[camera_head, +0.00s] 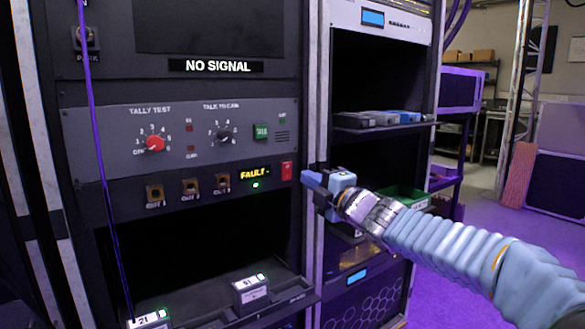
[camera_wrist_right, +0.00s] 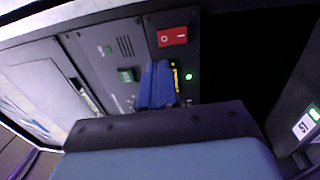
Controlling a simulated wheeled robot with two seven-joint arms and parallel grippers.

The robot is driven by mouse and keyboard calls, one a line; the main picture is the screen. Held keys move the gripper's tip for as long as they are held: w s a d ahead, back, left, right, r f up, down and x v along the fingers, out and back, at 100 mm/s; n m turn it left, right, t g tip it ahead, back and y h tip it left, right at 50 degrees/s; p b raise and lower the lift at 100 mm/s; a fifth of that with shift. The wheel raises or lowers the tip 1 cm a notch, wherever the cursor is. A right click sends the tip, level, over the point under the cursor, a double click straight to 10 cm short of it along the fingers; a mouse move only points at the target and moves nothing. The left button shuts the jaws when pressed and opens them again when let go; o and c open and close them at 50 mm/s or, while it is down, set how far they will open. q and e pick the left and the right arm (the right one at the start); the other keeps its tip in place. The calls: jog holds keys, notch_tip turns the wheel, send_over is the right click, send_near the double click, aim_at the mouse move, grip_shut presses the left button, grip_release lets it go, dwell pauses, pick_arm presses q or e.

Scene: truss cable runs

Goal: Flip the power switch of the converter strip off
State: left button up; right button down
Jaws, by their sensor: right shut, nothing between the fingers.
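The converter strip (camera_head: 135,196) is a dark panel with several connectors, a yellow FAULT display (camera_head: 255,174), a lit green light (camera_head: 255,185) and a red rocker switch (camera_head: 286,171) at its right end. In the right wrist view the red switch (camera_wrist_right: 172,36) shows O and I marks; which side is pressed in, I cannot tell. My right gripper (camera_head: 308,180) is shut and empty, just right of the switch in the head view. In the wrist view its blue fingers (camera_wrist_right: 157,86) overlap part of the yellow display, beside the switch; contact is unclear. My left gripper is not in view.
Above the strip is a grey panel (camera_head: 110,133) with a red knob (camera_head: 155,143) and a green button (camera_head: 261,131). A purple cable (camera_head: 97,130) hangs at left. A rack post (camera_head: 312,100) stands behind my gripper. Small boxes (camera_head: 251,291) sit on a lower shelf.

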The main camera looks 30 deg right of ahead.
aim_at(283, 162)
jog(key=w, duration=0.5)
jog(key=w+r+p, duration=0.1)
jog(key=w, duration=0.1)
jog(key=shift+w+a, duration=0.15)
jog(key=shift+a, duration=0.15)
jog(key=shift+w, duration=0.1)
